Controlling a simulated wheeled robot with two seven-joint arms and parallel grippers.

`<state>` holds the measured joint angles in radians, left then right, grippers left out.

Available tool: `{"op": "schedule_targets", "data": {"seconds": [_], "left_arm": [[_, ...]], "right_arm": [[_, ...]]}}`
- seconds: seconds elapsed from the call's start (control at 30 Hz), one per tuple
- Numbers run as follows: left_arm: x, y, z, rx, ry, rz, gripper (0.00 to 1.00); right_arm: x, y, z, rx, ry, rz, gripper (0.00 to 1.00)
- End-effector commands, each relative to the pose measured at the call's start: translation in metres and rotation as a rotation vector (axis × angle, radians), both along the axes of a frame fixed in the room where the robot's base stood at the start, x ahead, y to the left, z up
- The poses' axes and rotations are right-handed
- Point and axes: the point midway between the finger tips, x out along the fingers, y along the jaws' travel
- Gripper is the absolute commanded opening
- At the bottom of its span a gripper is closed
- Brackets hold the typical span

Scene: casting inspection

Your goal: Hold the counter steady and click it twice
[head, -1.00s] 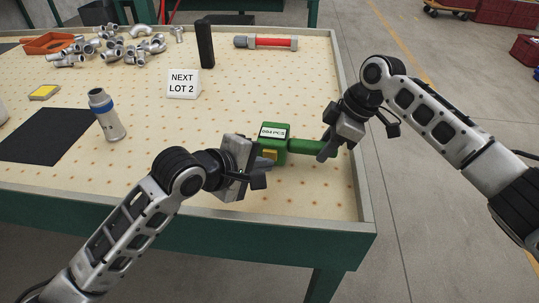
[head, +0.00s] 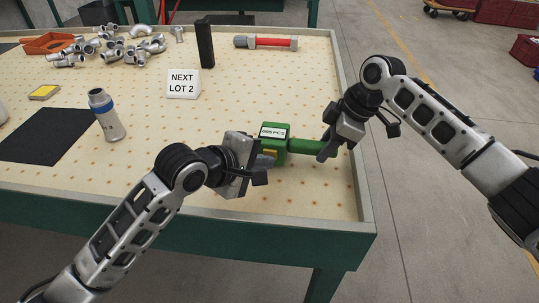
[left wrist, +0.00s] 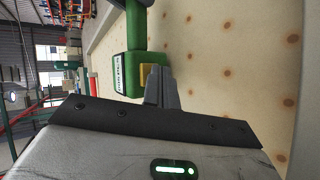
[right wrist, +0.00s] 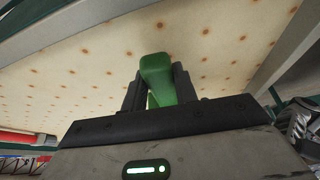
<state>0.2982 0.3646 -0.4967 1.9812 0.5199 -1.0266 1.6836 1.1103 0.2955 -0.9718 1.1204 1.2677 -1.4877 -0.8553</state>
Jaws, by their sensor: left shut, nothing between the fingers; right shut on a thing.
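The green counter (head: 273,141) is held just above the table near its front right corner, with a white label face that appears to read "005 PCS". Its green handle (head: 305,146) points right. My right gripper (head: 328,148) is shut on this handle, which also shows between its fingers in the right wrist view (right wrist: 156,72). My left gripper (head: 264,160) is shut and empty at the counter's left side. In the left wrist view, its fingertips (left wrist: 160,72) are beside the yellow button (left wrist: 145,75) on the green body (left wrist: 133,72); whether they touch is unclear.
A grey and blue cylinder (head: 107,116) stands by a dark mat (head: 45,135) at left. A "NEXT LOT 2" sign (head: 183,84), a black upright block (head: 205,44), a red cylinder (head: 266,42), pipe fittings (head: 140,50) and an orange tray (head: 48,43) are farther back.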

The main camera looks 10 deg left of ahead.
Motion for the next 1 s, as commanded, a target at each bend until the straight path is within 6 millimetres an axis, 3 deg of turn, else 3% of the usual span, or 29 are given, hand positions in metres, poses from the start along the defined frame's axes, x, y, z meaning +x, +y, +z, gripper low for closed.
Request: {"op": "schedule_targets", "data": {"seconds": [0.43,1.0], "left_arm": [[0.002,0.000,0.000,0.000,-0.001,0.001,0.00],[-0.015,0.002,0.000,0.001,0.000,0.002,0.00]], "right_arm": [[0.000,0.001,0.001,0.002,0.000,0.002,0.00],[0.000,0.000,0.001,0.001,0.000,0.001,0.00]]}}
